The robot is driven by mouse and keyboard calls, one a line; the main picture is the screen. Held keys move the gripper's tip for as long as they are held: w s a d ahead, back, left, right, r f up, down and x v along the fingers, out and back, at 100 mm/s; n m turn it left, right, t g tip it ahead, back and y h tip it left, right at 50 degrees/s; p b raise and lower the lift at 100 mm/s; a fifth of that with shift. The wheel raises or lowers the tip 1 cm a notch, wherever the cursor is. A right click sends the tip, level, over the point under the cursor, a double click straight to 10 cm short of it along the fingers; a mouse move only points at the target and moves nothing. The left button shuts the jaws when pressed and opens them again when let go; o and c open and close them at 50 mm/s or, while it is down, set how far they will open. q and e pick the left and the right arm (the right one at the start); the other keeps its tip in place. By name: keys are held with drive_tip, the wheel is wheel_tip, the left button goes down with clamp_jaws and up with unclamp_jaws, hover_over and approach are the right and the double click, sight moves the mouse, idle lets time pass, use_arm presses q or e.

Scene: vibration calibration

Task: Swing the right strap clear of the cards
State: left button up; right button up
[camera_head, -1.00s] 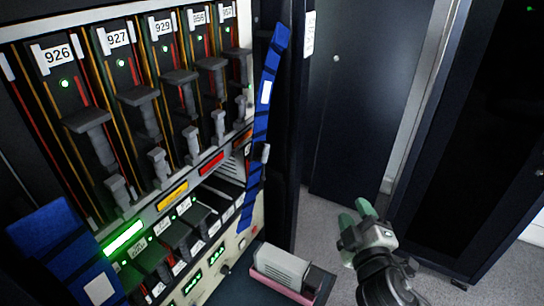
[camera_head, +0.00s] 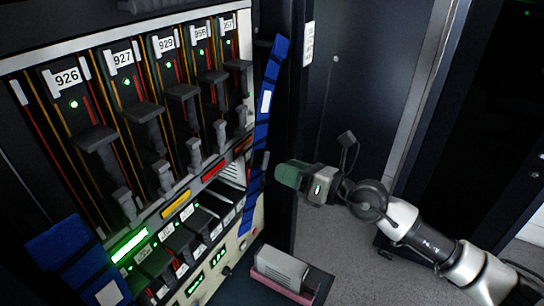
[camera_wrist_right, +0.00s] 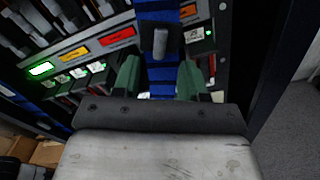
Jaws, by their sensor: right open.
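The right strap (camera_head: 264,125) is a blue band with a white label, hanging slantwise along the right edge of the card rack. It also shows in the right wrist view (camera_wrist_right: 157,12), with a grey handle (camera_wrist_right: 161,42) on it. The cards (camera_head: 97,142), numbered with grey levers, stand in a row left of this strap. My right gripper (camera_head: 281,172) is just right of the strap in the head view. In the right wrist view its green fingers (camera_wrist_right: 159,78) are open, one on each side of the strap's lower part. Contact cannot be told. My left gripper is out of view.
A left blue strap (camera_head: 68,248) crosses the rack's lower left. A grey box in a pink-edged holder (camera_head: 283,270) sits on a dark shelf below my right gripper. Dark cabinets (camera_head: 375,70) stand behind. Grey floor (camera_head: 350,235) is clear at the right.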

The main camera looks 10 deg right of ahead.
sight(268, 163)
drive_tip(key=shift+p+x, duration=0.4)
drive_tip(key=shift+x, duration=1.8)
drive_tip(key=shift+c, duration=0.3)
clamp_jaws()
